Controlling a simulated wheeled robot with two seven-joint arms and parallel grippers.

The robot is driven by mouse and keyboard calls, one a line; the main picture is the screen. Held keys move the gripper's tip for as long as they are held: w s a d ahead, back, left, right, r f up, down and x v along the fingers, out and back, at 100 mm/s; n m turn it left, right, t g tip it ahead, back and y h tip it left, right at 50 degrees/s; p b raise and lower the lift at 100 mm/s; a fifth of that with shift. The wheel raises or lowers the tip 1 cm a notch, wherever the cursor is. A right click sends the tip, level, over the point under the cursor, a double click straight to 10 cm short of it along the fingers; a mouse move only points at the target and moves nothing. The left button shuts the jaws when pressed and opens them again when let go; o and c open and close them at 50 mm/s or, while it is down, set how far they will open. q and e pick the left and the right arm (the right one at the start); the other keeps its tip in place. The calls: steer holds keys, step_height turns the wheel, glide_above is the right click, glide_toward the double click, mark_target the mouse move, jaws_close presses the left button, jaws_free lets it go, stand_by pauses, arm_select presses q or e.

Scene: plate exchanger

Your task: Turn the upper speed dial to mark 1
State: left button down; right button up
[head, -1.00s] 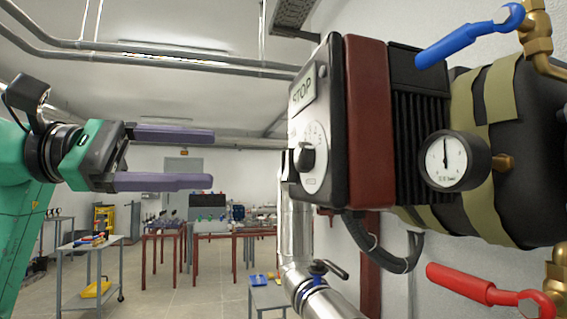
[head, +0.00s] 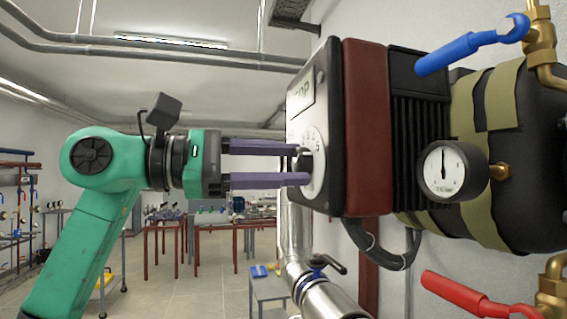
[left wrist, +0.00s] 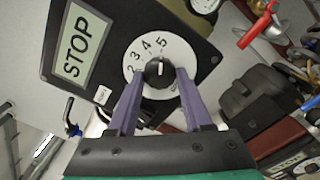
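The upper speed dial is a black knob (left wrist: 158,71) with a white pointer line on a white numbered plate (left wrist: 176,50). In the left wrist view its line points roughly toward the 5. In the head view the plate (head: 318,158) sits on the front of the grey and red control box (head: 330,115). My left gripper (head: 305,164) is open at the dial, its two purple fingers on either side of the knob. In the left wrist view the fingertips (left wrist: 160,73) flank the knob; I cannot tell whether they touch it. My right gripper is out of view.
A STOP label (left wrist: 79,46) is beside the dial. A blue-handled valve (head: 460,50), a pressure gauge (head: 443,171) and a red-handled valve (head: 465,294) are at the right. A second STOP box (left wrist: 295,163) shows at the wrist view's lower right. A steel pipe (head: 322,295) runs below.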

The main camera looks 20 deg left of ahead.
arm_select(q)
steer(key=shift+f+n, duration=0.1)
steer(key=shift+n, duration=0.3)
steer(key=shift+n+p, duration=0.55)
steer(key=shift+n, duration=0.35)
steer(key=n+p, duration=0.1)
steer(key=n, duration=0.2)
steer(key=shift+n, duration=0.3)
steer(key=n+p, duration=0.2)
steer(key=n, duration=0.4)
steer(key=shift+d+f, duration=0.1)
steer(key=n+p, duration=0.2)
steer(key=n, duration=0.3)
steer(key=shift+s+n, duration=0.15)
steer(key=shift+n, duration=0.25)
steer(key=n+p, duration=0.2)
steer(key=n, duration=0.4)
steer(key=shift+d, duration=0.1)
